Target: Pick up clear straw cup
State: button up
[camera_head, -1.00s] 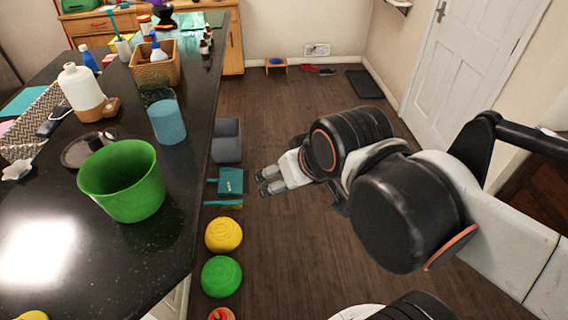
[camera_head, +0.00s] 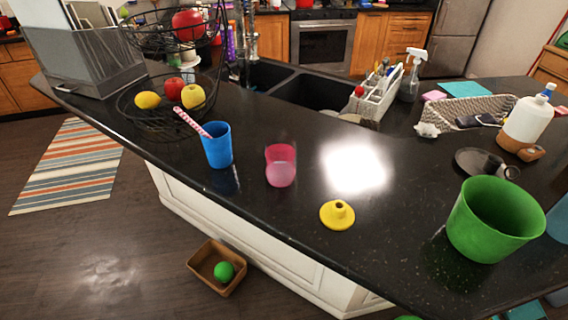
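A blue cup (camera_head: 217,146) with a red-and-white striped straw (camera_head: 190,122) stands upright on the black counter, left of centre. To its right stands a small see-through pink cup (camera_head: 281,166), clearer toward its rim; no straw shows in it. I cannot tell for sure which of these is the clear straw cup. My gripper is not in view now.
The black counter (camera_head: 240,200) has a wire fruit basket (camera_head: 165,120) at left and a double sink (camera_head: 310,92) behind the cups.

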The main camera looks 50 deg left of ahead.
aim_at(280, 161)
jog(key=u, duration=2.2)
